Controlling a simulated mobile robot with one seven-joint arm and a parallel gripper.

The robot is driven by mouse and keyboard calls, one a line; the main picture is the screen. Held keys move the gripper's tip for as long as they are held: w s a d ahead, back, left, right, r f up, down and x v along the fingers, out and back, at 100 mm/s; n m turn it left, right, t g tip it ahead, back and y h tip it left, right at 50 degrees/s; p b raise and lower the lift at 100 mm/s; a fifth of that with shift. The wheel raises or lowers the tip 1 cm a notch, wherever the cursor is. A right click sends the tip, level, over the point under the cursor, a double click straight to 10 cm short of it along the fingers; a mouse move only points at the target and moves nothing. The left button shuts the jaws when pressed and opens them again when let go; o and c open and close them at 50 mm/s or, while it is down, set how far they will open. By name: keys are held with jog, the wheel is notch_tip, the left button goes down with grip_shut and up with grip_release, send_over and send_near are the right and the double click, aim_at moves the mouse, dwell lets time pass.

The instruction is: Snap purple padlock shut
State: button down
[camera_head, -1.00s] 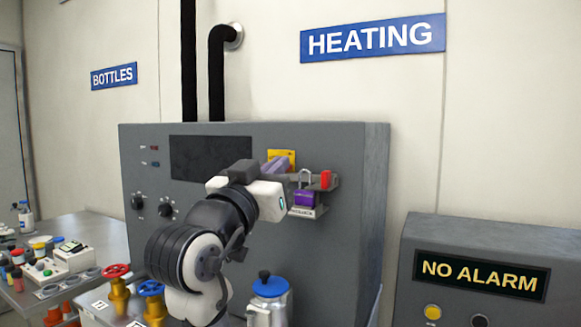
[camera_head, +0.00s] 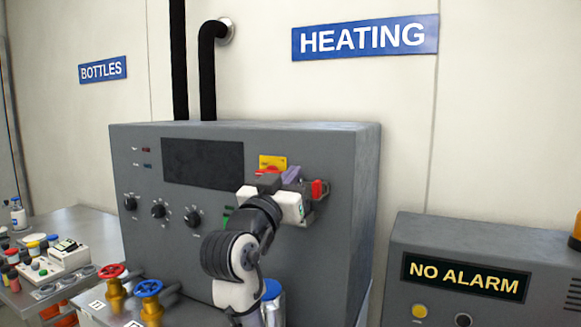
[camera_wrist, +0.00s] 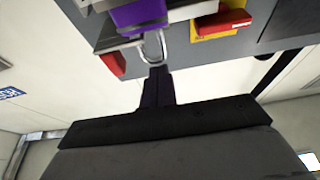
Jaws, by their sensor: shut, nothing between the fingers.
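The purple padlock (camera_wrist: 138,14) shows at the top of the wrist view, partly cut off by the frame edge. Its thin metal shackle (camera_wrist: 160,48) curves out toward my fingertips. My gripper (camera_wrist: 158,72) is shut and empty, its dark fingers together, with the tips right at the shackle's bend. I cannot tell if they touch it. Whether the shackle is seated in the body is not clear.
A red block (camera_head: 319,188) and a yellow plate (camera_head: 272,162) with a red part sit close to the gripper on the cabinet (camera_head: 340,250). Red (camera_head: 111,271) and blue (camera_head: 149,288) valve wheels stand lower left. The cabinet's right face is clear.

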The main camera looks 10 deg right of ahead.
jog(key=shift+f, duration=0.15)
notch_tip(320, 180, down, 2)
jog(key=shift+b, duration=1.05)
notch_tip(320, 180, up, 5)
jog(key=p, duration=0.4)
jog(key=f+b+v, duration=0.1)
jog(key=b+v, duration=0.4)
jog(key=v, duration=0.5)
jog(key=shift+s, duration=0.1)
